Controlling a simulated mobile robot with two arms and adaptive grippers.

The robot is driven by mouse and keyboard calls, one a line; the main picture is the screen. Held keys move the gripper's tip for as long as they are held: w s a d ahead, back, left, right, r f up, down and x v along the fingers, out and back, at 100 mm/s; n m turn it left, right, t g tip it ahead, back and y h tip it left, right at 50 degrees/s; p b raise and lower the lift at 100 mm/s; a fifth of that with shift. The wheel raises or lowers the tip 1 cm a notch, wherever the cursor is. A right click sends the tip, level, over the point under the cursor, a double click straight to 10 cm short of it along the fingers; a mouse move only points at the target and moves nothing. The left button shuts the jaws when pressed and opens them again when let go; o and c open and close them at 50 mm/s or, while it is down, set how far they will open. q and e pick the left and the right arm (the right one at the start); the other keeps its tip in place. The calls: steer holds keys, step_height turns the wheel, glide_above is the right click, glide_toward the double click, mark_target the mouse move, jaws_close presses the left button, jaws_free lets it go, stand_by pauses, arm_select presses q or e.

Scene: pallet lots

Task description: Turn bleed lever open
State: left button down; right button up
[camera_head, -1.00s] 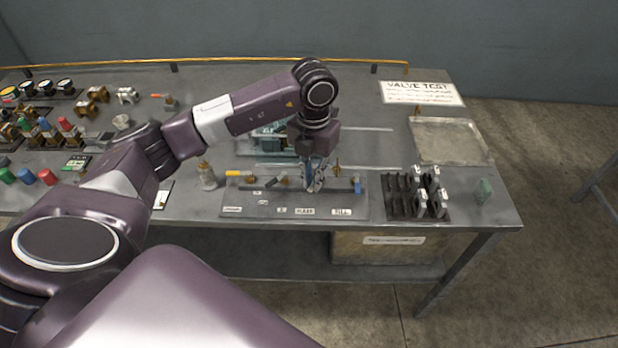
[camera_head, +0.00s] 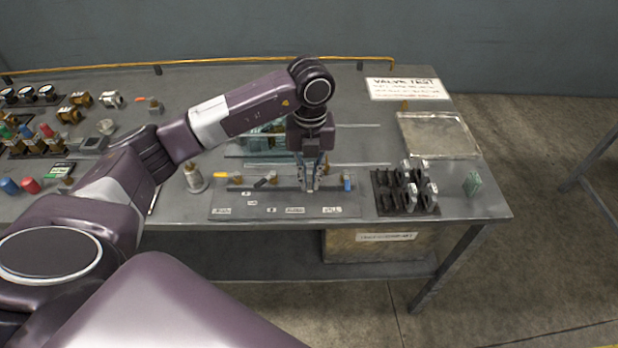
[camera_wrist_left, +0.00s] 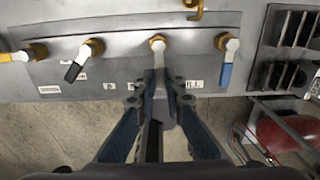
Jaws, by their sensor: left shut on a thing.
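The valve panel (camera_head: 232,206) lies along the bench's front edge. It carries a row of levers on brass pivots. The left wrist view shows a yellow lever (camera_wrist_left: 8,56) at far left, a black-tipped lever (camera_wrist_left: 76,70), a pale-shanked lever (camera_wrist_left: 158,60) between my fingers and a blue-tipped lever (camera_wrist_left: 227,72) at right. My left gripper (camera_head: 311,187) is shut on the pale-shanked lever, which points toward the front edge. Its lower part is hidden by the fingers. The label below it is partly covered, so I cannot read it. My right gripper is not in view.
A rack of dark and grey parts (camera_head: 380,208) stands right of the panel, with a shallow tray (camera_head: 402,130) behind it. A teal part (camera_head: 262,140) lies behind my gripper. Loose fittings fill the bench's left side.

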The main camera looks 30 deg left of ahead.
mark_target(310, 185)
arm_select(q)
steer(key=shift+w+r, duration=0.1)
steer(key=shift+r, duration=0.05)
steer(key=c, duration=2)
jaws_free()
step_height(310, 185, up, 12)
steer(key=shift+f, duration=0.1)
